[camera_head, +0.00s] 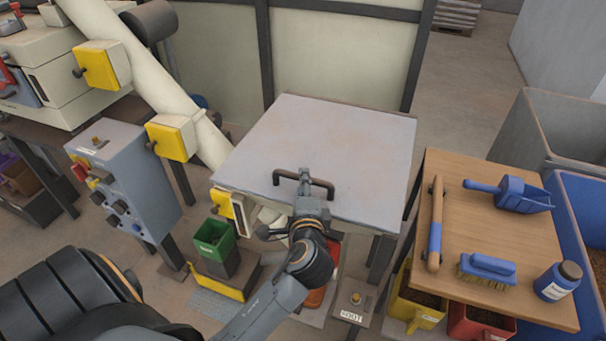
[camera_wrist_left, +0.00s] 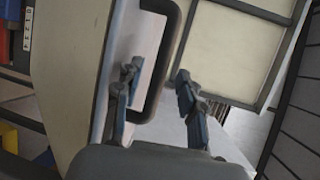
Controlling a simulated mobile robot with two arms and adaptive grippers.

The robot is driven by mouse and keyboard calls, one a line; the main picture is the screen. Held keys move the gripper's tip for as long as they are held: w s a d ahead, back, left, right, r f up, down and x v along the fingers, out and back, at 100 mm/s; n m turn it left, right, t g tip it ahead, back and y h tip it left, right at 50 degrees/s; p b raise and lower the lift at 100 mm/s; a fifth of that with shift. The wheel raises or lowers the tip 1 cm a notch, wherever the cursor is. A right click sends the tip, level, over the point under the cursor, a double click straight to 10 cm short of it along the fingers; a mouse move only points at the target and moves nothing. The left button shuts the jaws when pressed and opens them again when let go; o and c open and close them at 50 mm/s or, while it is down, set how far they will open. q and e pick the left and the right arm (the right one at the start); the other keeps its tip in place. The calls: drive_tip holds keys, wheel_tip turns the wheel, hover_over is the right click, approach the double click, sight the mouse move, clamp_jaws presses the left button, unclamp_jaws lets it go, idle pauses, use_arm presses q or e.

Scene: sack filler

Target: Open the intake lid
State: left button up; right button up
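The intake lid (camera_head: 330,140) is a broad grey panel in the middle of the head view and looks flat and closed. Its dark bar handle (camera_head: 322,183) stands near the front edge and also shows in the wrist view (camera_wrist_left: 171,60). My left gripper (camera_head: 304,184) is at the handle. In the left wrist view its two fingers (camera_wrist_left: 158,98) are spread, with the handle bar between them and a visible gap on the right finger's side. Part of the handle is hidden by the gripper in the head view. My right gripper is not in view.
A wooden table (camera_head: 450,215) on the right holds a blue scoop (camera_head: 515,193), a brush (camera_head: 487,268) and a bottle (camera_head: 557,281). A grey control box (camera_head: 130,180) and a slanted pipe (camera_head: 150,75) stand left of the lid. A panelled wall (camera_head: 340,55) rises behind.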

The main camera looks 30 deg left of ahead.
use_arm(q)
drive_tip(key=shift+x, duration=1.55)
clamp_jaws()
